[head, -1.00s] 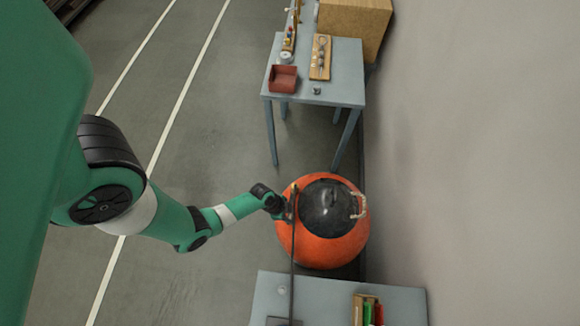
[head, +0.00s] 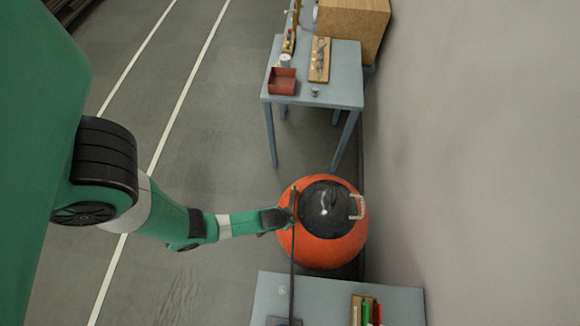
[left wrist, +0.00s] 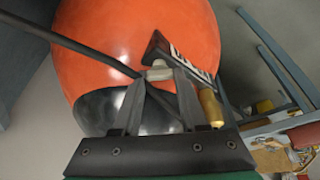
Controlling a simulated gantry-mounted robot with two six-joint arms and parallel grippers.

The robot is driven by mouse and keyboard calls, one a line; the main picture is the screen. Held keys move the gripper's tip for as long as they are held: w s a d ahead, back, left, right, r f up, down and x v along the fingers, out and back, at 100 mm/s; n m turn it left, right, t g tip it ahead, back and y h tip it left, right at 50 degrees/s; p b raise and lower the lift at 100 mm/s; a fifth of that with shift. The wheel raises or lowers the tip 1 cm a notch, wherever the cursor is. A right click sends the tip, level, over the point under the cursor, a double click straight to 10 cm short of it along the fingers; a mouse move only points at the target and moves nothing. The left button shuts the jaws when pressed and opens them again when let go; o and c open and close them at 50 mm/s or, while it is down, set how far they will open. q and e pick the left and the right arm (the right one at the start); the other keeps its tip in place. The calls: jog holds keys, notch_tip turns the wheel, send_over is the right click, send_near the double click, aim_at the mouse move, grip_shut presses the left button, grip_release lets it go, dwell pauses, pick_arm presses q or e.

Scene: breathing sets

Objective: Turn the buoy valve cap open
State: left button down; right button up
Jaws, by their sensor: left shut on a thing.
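The orange buoy (head: 335,245) with a black top (head: 325,208) stands on the floor between two tables. My left gripper (head: 290,217) is at the buoy's left side in the head view. In the left wrist view its two fingers (left wrist: 158,82) are shut on a small pale grey piece, which looks like the valve cap (left wrist: 158,72). A black hose (left wrist: 85,50) crosses the buoy and passes between the fingers. A black part with white marks (left wrist: 180,55) and a brass cylinder (left wrist: 209,107) sit close by. The cap's turn angle cannot be told. My right gripper is not in view.
A grey-blue table (head: 345,90) behind holds a red box (head: 282,81) and a wooden board (head: 320,60). Another table (head: 400,300) stands in front. A wall lies to the right. The floor left of the buoy is open.

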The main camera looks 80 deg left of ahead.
pick_arm(q)
jog(key=n+b, duration=0.1)
jog(key=n, duration=0.1)
jog(key=n+g+y, duration=0.1)
jog(key=shift+w+d+f+n+b, duration=0.1)
jog(key=shift+f+n+b, duration=0.05)
jog(key=shift+n+b, duration=0.25)
jog(key=shift+n, duration=0.4)
jog(key=shift+d+r+n+g+y+p, duration=0.2)
jog(key=shift+n+g+y+p, duration=0.4)
jog(key=shift+n, duration=0.5)
jog(key=shift+f+n+p, duration=0.15)
jog(key=shift+n+p, duration=0.3)
jog(key=shift+n, duration=0.45)
jog(key=shift+c, duration=2.2)
grip_release()
